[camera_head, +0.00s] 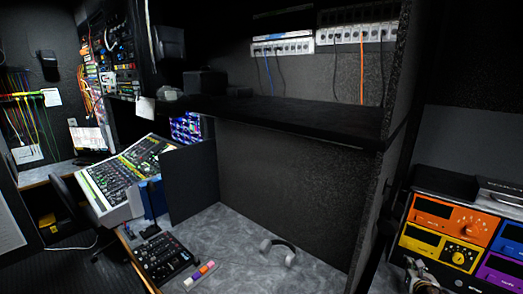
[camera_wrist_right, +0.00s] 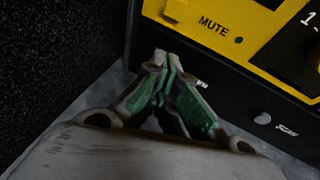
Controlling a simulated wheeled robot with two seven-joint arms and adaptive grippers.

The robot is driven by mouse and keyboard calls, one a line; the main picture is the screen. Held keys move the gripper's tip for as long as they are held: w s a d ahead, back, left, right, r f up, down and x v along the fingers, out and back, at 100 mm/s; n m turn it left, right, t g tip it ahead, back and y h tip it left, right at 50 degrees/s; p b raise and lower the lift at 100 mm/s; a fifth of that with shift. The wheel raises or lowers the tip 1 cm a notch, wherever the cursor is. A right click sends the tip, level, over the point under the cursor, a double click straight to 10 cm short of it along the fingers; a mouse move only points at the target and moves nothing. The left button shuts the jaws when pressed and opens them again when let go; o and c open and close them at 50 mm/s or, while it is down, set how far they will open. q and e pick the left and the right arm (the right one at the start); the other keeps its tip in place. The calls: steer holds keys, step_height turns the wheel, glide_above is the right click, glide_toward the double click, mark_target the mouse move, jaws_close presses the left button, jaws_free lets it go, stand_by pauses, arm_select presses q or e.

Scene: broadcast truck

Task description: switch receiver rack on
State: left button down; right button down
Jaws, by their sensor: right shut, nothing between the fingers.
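The receiver rack (camera_head: 462,235) stands at the right edge of the head view, with orange, yellow, blue and purple front panels. In the right wrist view the yellow panel (camera_wrist_right: 225,25) carries the word MUTE and a small green dot. Below it is a black panel (camera_wrist_right: 245,95) with a small pale stub (camera_wrist_right: 202,85) and a round grey button (camera_wrist_right: 262,118). My right gripper (camera_head: 419,272) is low in front of the rack's left side. In its wrist view the right gripper (camera_wrist_right: 160,62) is shut and empty, tips close to the black panel's left end. My left gripper is out of view.
A dark speckled partition (camera_head: 378,200) stands just left of the rack. A grey desk (camera_head: 225,235) holds headphones (camera_head: 278,250) and a small black mixer (camera_head: 160,258). A dark shelf (camera_head: 290,118) crosses above the desk. A large mixing console (camera_head: 125,175) is further left.

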steer(key=shift+b+x, duration=0.7)
steer(key=shift+x, duration=1.05)
stand_by(2.8)
steer(key=shift+s, duration=0.1)
steer(key=shift+s+a+r+p, duration=0.2)
steer(key=shift+s+p, duration=0.2)
steer(key=shift+p, duration=0.3)
steer(key=shift+p+v, duration=1.3)
steer(key=shift+v, duration=1.5)
